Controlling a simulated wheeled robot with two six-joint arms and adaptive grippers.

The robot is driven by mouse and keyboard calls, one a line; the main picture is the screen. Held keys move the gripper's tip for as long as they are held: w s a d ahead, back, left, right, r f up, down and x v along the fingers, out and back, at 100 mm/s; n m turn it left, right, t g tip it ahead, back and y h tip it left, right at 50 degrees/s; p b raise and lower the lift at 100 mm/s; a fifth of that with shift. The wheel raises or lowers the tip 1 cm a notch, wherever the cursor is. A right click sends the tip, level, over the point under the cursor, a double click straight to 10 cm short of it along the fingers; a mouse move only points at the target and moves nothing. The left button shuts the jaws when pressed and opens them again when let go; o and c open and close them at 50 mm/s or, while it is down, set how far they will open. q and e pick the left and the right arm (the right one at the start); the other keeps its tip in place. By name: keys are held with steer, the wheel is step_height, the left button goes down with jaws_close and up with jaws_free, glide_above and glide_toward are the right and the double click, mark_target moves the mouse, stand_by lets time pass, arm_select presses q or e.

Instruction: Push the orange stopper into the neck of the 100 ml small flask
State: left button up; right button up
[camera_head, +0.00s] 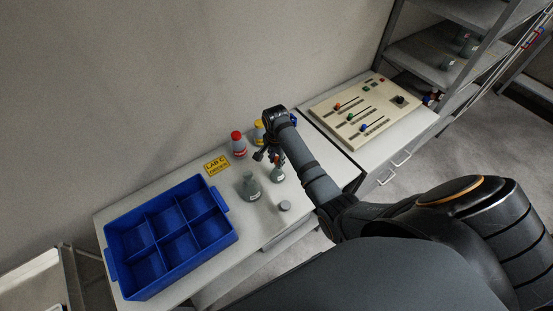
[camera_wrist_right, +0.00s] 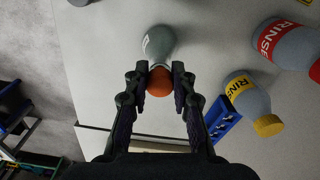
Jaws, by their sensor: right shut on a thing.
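The orange stopper (camera_wrist_right: 160,84) is between the fingertips of my right gripper (camera_wrist_right: 160,76), which is shut on it. A small grey-green glass flask (camera_wrist_right: 159,42) lies directly beyond the stopper in the right wrist view. The stopper hides the flask's neck, so I cannot tell how deep it sits in it, if at all. In the head view my right gripper (camera_head: 269,156) is just above this flask (camera_head: 277,174), which stands on the bench. A second, larger-looking flask (camera_head: 250,187) stands to its left. My left gripper is not in view.
A red-capped bottle (camera_head: 238,144) and a yellow-labelled bottle (camera_head: 259,131) stand behind the flasks. A blue compartment bin (camera_head: 112,261) is at the left, empty. A small grey round item (camera_head: 285,206) lies near the front edge. A control panel (camera_head: 339,104) is at the right.

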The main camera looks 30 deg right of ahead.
steer(key=shift+s+a+f, duration=0.1)
steer(key=shift+s+f, duration=0.15)
steer(key=shift+f, duration=0.15)
stand_by(0.5)
steer(key=o, duration=0.7)
steer(key=shift+o, duration=0.6)
steer(key=shift+w, duration=0.25)
steer(key=o, duration=0.5)
steer(key=shift+r, duration=0.1)
steer(key=shift+r, duration=3.55)
